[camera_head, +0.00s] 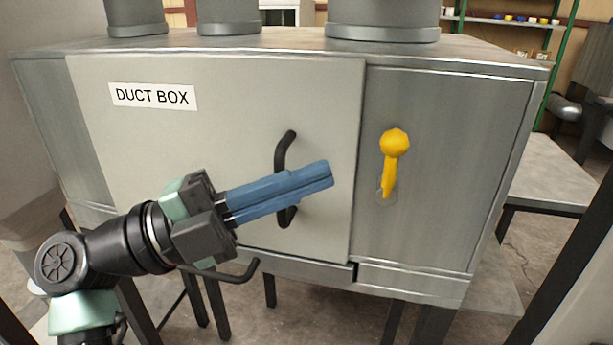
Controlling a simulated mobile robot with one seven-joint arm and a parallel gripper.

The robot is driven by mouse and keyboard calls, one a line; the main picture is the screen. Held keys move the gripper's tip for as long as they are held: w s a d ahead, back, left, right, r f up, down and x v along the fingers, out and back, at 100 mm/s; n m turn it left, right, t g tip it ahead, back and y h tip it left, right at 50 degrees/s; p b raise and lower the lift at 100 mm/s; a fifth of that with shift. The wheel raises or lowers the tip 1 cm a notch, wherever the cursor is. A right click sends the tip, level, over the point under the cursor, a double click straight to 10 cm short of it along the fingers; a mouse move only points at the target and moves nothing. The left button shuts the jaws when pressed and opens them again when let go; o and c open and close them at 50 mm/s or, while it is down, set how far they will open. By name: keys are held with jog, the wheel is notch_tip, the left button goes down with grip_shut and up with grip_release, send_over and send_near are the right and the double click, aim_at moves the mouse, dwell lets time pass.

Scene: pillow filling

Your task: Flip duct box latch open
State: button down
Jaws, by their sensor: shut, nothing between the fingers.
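The duct box (230,105) is a grey metal cabinet with a "DUCT BOX" label on its wide front door. The yellow latch (392,160) is on the panel to the right of the door. Its round knob points up and its lower end sits on a round pivot. A black curved door handle (284,147) is on the door near its right edge, its middle hidden behind my gripper. My gripper (331,174) has blue fingers pressed together, shut and empty. The fingertips are in front of the door, left of the latch and apart from it.
Several round grey ducts (382,18) rise from the box top. A grey table (545,172) stands to the right of the box, with a green-framed shelf (510,20) behind. The space in front of the latch panel is clear.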

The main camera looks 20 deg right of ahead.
jog(key=s+v, duration=0.1)
jog(key=v, duration=0.7)
jog(key=shift+w+a+f, duration=0.2)
jog(key=shift+w+f, duration=0.15)
jog(key=shift+w, duration=0.15)
